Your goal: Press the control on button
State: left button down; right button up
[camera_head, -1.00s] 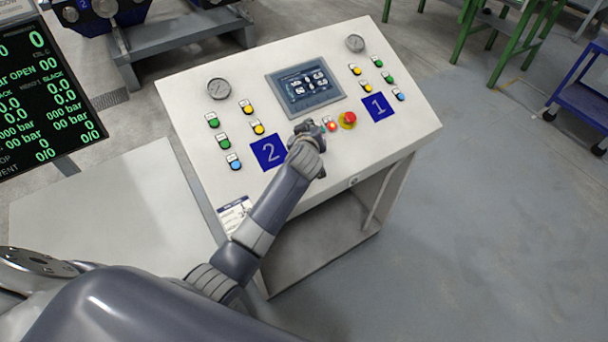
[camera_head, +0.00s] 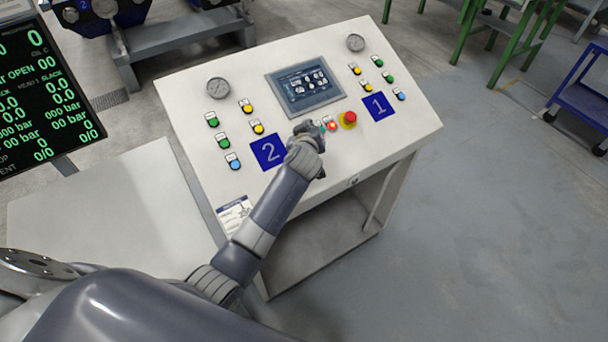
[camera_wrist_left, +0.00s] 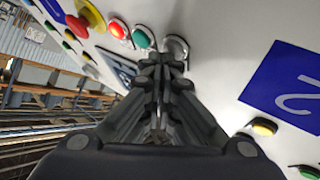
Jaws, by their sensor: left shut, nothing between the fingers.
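The sloped white control panel (camera_head: 225,130) stands ahead of me. Near its lower middle is a small row of controls, with a green button (camera_wrist_left: 143,37) next to a red button (camera_wrist_left: 118,29). The red one (camera_head: 332,126) also shows lit in the head view. A round silver-rimmed control (camera_wrist_left: 177,44) sits beside the green button. My left gripper (camera_wrist_left: 162,62) is shut and empty, its tips close to the silver-rimmed control and just below the green button. Whether they touch the panel I cannot tell. In the head view the left gripper (camera_head: 311,129) partly covers this row. My right gripper is not in view.
A red emergency stop (camera_head: 349,119) on yellow is just right of the row. A touchscreen (camera_head: 304,88), gauges and coloured buttons surround it. Blue plates mark 2 (camera_head: 268,152) and 1 (camera_head: 378,106).

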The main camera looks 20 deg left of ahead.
pick_arm(q)
jog(key=shift+f, duration=0.15)
dwell(0.3)
jog(key=shift+s+d+r+p, duration=0.1)
jog(key=shift+d+r+p, duration=0.05)
jog(key=shift+r+p, duration=0.45)
jog(key=shift+s+d+r, duration=0.1)
jog(key=shift+s+r, duration=0.05)
jog(key=shift+r, duration=0.1)
jog(key=shift+d+r+p, duration=0.15)
jog(key=shift+r+p, duration=0.25)
jog(key=r+p, duration=0.1)
jog(key=s+d+r+p, duration=0.1)
jog(key=r, duration=0.1)
jog(key=r+p, duration=0.1)
jog(key=shift+s+d+r+p, duration=0.25)
jog(key=shift+d+r+p, duration=0.05)
jog(key=shift+d+p, duration=0.05)
